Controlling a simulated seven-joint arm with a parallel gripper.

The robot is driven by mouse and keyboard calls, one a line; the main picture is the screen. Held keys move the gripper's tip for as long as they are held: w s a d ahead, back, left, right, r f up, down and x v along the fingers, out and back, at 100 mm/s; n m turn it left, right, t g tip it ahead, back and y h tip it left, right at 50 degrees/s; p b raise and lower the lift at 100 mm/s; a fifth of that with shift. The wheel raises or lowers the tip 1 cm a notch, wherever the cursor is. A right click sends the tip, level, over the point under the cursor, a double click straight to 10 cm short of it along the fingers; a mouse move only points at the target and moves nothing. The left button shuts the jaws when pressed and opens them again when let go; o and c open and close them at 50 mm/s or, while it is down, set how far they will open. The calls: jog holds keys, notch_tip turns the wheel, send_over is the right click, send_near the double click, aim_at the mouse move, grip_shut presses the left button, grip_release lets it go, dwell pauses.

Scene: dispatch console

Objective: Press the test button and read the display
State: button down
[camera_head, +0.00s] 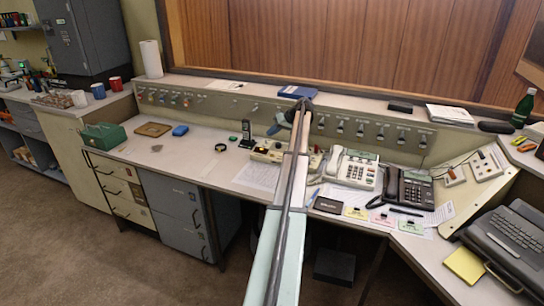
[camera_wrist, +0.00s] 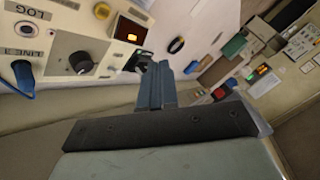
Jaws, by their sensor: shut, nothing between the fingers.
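A cream control box (camera_head: 285,153) with knobs and buttons stands on the desk, partly hidden behind my arm in the head view. In the wrist view, the box (camera_wrist: 60,25) shows a small display (camera_wrist: 130,31) with a lit orange figure too small to read surely. A black knob (camera_wrist: 80,62) and the labels LOG and LINE also show. My gripper (camera_wrist: 152,70) is shut and empty, its blue-grey fingertips close to the box's edge below the display. Whether they touch it I cannot tell. I cannot identify the test button.
A cordless phone (camera_head: 247,134) stands left of the box. A white phone (camera_head: 353,167) and a black phone (camera_head: 408,188) stand to the right. A panel of switches (camera_head: 350,128) runs behind. The desk to the left holds a green box (camera_head: 103,136) and has free room.

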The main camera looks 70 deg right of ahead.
aim_at(274, 155)
jog(key=shift+s+d+r, duration=0.1)
jog(key=shift+s+d, duration=0.1)
jog(key=shift+s, duration=0.15)
jog(key=shift+f, duration=4.4)
jog(key=shift+f, duration=0.85)
jog(key=shift+r, duration=0.85)
jog(key=shift+r, duration=0.15)
jog(key=shift+r, duration=2.35)
